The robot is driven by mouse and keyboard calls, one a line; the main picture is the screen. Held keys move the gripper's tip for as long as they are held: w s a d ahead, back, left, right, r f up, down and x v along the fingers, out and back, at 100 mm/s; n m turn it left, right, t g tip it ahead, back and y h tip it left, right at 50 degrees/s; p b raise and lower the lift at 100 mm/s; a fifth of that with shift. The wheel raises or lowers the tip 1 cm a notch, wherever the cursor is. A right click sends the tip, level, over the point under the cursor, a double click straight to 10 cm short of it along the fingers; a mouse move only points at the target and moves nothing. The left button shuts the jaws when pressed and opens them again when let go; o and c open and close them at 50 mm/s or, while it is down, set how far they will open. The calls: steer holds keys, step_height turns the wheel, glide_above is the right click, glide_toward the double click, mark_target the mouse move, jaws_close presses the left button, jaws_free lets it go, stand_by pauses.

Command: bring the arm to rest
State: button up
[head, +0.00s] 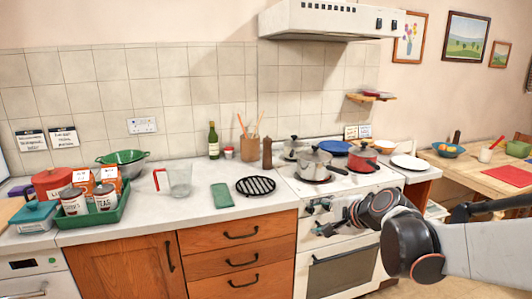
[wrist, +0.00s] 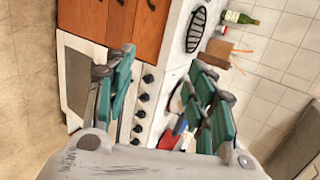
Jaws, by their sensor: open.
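My gripper (head: 322,218) is at the end of my arm, which reaches in from the right in front of the white stove (head: 345,248). In the wrist view my gripper (wrist: 165,95) is open, with its two teal-padded fingers wide apart and nothing between them. The stove's black knobs (wrist: 141,100) show between the fingers in that view. The gripper appears to be in front of the stove's knob panel; whether it touches is not clear.
Pots (head: 318,163) and a red pan (head: 364,160) stand on the stove top. The counter (head: 220,218) to the left holds a glass jug (head: 178,180), a black trivet (head: 256,186) and a green tray (head: 125,212). A wooden table (head: 480,172) stands at the right. The floor in front is clear.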

steer(key=s+d+f+n+g+h, duration=0.1)
steer(key=s+n, duration=0.5)
steer(key=s, duration=0.8)
steer(key=s+d+f+n+g+h, duration=0.2)
steer(key=s+d+n+h, duration=0.2)
steer(key=s, duration=1)
steer(key=n, duration=0.3)
steer(key=shift+n, duration=0.3)
